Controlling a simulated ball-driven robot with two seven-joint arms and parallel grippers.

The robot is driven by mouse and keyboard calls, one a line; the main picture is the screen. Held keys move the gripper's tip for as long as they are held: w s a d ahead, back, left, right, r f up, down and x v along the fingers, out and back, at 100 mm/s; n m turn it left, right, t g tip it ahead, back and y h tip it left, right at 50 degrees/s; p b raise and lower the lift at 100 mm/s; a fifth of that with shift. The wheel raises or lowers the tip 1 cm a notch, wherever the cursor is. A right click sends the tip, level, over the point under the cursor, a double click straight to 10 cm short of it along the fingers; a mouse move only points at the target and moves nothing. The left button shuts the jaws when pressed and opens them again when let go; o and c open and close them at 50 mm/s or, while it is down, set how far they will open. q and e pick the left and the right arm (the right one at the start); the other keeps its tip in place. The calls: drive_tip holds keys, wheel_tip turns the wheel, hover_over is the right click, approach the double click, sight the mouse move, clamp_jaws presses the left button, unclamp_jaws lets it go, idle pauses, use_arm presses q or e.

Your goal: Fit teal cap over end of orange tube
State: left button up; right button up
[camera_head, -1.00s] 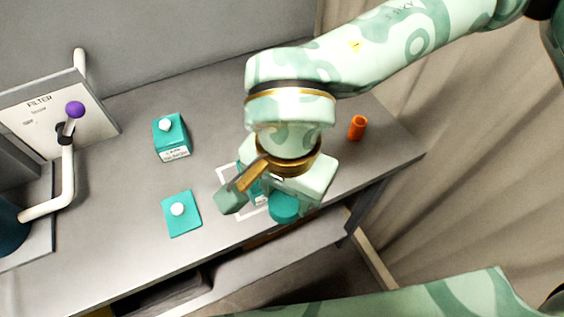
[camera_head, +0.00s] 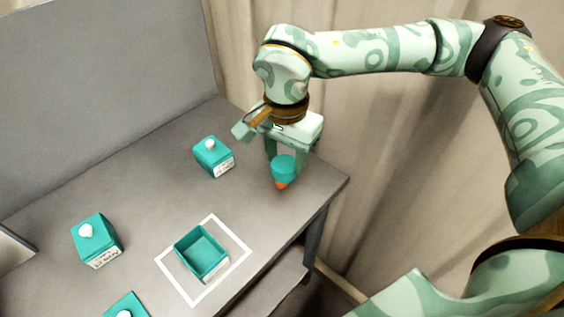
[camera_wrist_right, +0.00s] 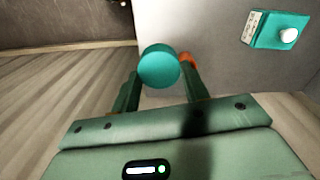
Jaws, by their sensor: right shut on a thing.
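My right gripper (camera_head: 284,158) is shut on the teal cap (camera_head: 283,171), a short round piece held between its fingertips near the table's right edge. The orange tube (camera_head: 281,185) shows only as a small bit just below the cap in the head view; the rest is hidden behind the cap. In the right wrist view the cap (camera_wrist_right: 159,67) sits at the fingertips and the tube (camera_wrist_right: 187,58) peeks out at its right, partly behind a finger. I cannot tell whether cap and tube touch. My left gripper is not in view.
An open teal box (camera_head: 218,267) stands inside a white square outline (camera_head: 163,262). Lidded teal boxes stand behind the outline (camera_head: 213,157) and to its left (camera_head: 97,241).

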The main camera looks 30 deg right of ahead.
drive_tip(key=w+d+f+b, duration=0.1)
drive_tip(key=w+f, duration=0.1)
drive_tip(key=f, duration=0.1)
drive_tip(key=w+d+f+b, duration=0.1)
drive_tip(key=w+f, duration=0.2)
drive_tip(key=f, duration=0.1)
drive_tip(key=w+d+f+b, duration=0.1)
drive_tip(key=w+f, duration=0.2)
drive_tip(key=f, duration=0.1)
drive_tip(key=shift+w+d, duration=0.1)
drive_tip(key=shift+d, duration=0.3)
drive_tip(key=o, duration=1)
wheel_tip(320, 180, up, 12)
drive_tip(key=p, duration=0.2)
drive_tip(key=shift+r+p, duration=0.15)
drive_tip(key=shift+p, duration=0.25)
